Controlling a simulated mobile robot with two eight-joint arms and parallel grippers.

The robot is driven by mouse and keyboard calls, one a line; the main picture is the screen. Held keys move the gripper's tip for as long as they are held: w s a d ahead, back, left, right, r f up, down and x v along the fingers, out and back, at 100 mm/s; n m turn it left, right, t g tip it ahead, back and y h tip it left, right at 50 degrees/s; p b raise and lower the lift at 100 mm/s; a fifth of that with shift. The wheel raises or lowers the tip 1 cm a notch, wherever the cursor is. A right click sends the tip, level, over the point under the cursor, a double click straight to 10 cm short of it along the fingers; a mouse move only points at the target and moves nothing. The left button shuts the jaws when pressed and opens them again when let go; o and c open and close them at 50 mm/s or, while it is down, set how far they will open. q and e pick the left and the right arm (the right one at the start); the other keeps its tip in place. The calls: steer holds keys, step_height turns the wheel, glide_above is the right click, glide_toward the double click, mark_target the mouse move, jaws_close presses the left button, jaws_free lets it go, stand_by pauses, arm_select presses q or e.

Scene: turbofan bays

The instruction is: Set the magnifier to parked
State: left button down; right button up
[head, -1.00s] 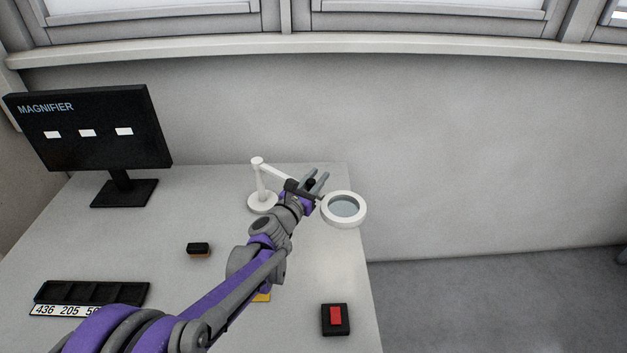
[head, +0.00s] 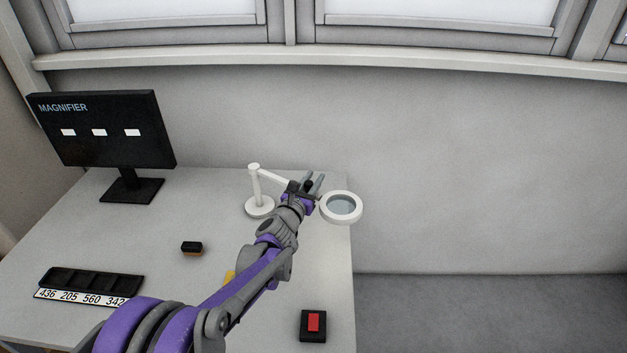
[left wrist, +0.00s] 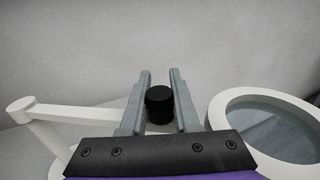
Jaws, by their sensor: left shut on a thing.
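The magnifier stands on the table's far right part, with a white round base and post (head: 256,190), a jointed arm and a white ring lens (head: 341,207) reaching out to the right. My left gripper (head: 312,184) is at the arm between post and lens, its fingers pointing away. In the left wrist view the fingers (left wrist: 160,98) are on both sides of a black knob (left wrist: 159,104), shut on it. The ring lens (left wrist: 275,125) is to their right and the white arm (left wrist: 75,113) to their left. My right gripper is not in view.
A monitor (head: 103,130) reading MAGNIFIER with several white marks stands at the back left. A black tray (head: 92,281) with a number strip, a small black-and-brown block (head: 192,248), a partly hidden yellow item (head: 230,277) and a red switch (head: 313,322) lie on the table (head: 160,230).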

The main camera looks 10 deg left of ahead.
arm_select(q)
steer(key=shift+w+r, duration=0.1)
steer(key=shift+r, duration=0.05)
steer(key=c, duration=1)
jaws_free()
steer(key=shift+d, duration=0.1)
steer(key=o, duration=0.4)
steer(key=shift+w, duration=0.1)
steer(key=shift+c, duration=0.2)
steer(key=v, duration=1.1)
steer(key=shift+b, duration=0.4)
